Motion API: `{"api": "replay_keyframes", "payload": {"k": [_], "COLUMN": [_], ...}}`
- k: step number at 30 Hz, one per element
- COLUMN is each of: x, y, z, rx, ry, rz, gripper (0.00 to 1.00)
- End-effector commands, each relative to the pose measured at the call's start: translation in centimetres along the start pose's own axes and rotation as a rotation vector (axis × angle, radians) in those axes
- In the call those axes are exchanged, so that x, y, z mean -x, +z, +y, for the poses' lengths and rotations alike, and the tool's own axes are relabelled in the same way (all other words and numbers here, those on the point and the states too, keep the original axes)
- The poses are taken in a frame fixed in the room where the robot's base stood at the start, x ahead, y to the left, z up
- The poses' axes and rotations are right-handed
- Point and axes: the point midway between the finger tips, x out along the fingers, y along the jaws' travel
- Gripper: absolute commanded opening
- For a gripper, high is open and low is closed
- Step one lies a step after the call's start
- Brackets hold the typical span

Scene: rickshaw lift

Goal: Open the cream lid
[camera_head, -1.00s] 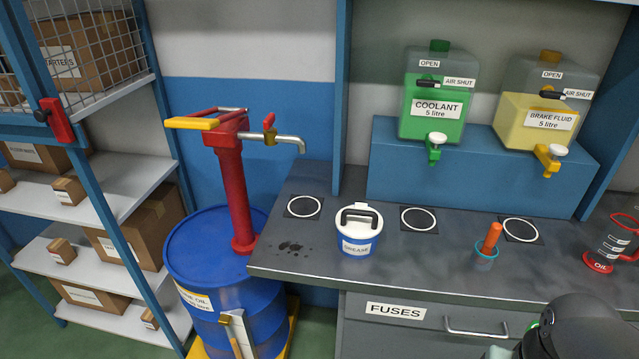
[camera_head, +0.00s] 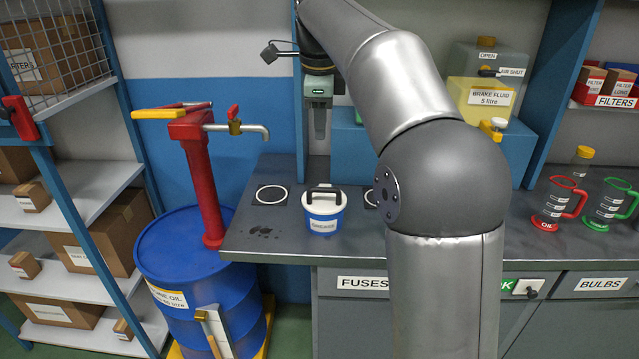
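The cream lid (camera_head: 312,206) sits on a small blue tub (camera_head: 324,224) labelled GREASE, near the bench's left end. The lid has a dark arched handle (camera_head: 323,190) on top. The tub stands upright and the lid looks seated on it. My gripper (camera_head: 319,136) points down above the lid, clear of it in the picture. Its fingers overlap from this side, so I cannot tell whether they are open or shut. Nothing shows between them.
A blue drum with a red pump (camera_head: 202,180) stands left of the bench. Ringed spots mark the bench (camera_head: 245,240). The brake fluid tank (camera_head: 478,95) and several jugs, one red (camera_head: 555,205), are to the right. My arm hides the bench middle.

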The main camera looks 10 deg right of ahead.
Motion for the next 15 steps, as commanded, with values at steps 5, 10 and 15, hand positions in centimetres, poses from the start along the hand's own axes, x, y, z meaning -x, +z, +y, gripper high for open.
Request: {"api": "replay_keyframes", "payload": {"k": [5,10,15], "x": [-2.3,-5.9,-9.6], "y": [0.0,0.0,0.0], "z": [0.0,0.1,0.0], "rx": [-0.009,-0.007,-0.007], "ry": [0.001,0.003,0.002], "rz": [0.001,0.001,0.0], "gripper": [0.34,0.34,0.34]}}
